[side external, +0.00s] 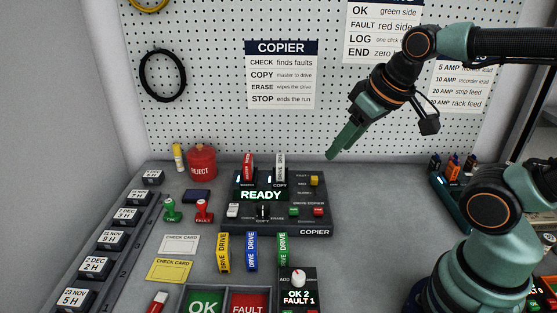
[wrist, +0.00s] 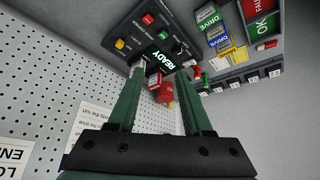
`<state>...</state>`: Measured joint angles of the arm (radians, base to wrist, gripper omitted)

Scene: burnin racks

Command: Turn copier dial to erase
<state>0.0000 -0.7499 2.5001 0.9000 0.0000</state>
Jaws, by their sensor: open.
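The black copier (side external: 322,222) sits on the bench, with a lit screen (side external: 261,195) reading READY. Its small dark dial (side external: 263,211) is below the screen, among the labels CHECK, COPY and ERASE; its exact pointing is too small to tell. My gripper (side external: 334,152) is above and behind the copier's right back corner, apart from it. In the wrist view my gripper (wrist: 161,70) is open and empty, its two green fingers spread, with the copier (wrist: 122,27) beyond the tips.
A red drive (side external: 248,166) and a white drive (side external: 280,167) stand upright at the copier's back. A red REJECT pot (side external: 202,162) is left of it. Yellow (side external: 223,252), blue (side external: 252,251) and green (side external: 283,249) drives lie in front. A pegboard rises behind.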

